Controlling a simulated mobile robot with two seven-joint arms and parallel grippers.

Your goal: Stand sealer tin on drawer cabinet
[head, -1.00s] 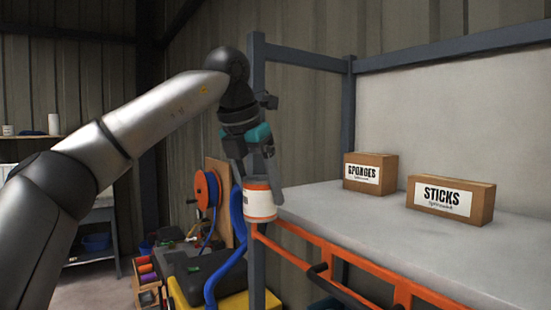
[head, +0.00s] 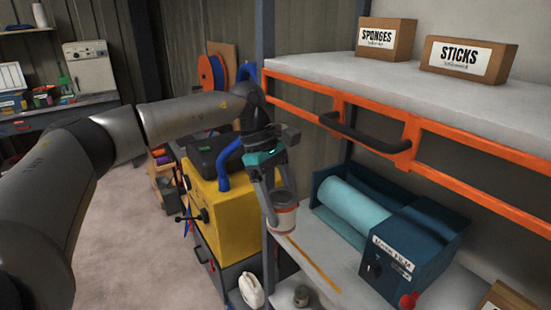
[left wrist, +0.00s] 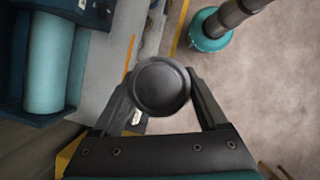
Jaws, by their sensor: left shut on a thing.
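The sealer tin (head: 284,219) is white with an orange-red band. It hangs upright in my left gripper (head: 281,206), whose fingers are shut on either side of it. In the left wrist view its round dark lid (left wrist: 161,86) sits between the fingertips. The tin is in front of the left end of the lower shelf; I cannot tell whether it touches anything below. A grey cabinet with a handle (head: 203,263), likely the drawer cabinet, stands below the yellow case, partly hidden by it. My right gripper is not in view.
A yellow case (head: 222,215) stands left of the tin. A blue film dispenser (head: 405,245) with a pale roll fills much of the lower shelf (head: 318,278). Above is an orange-railed shelf with a sponges box (head: 385,39) and a sticks box (head: 468,60). Floor at left is clear.

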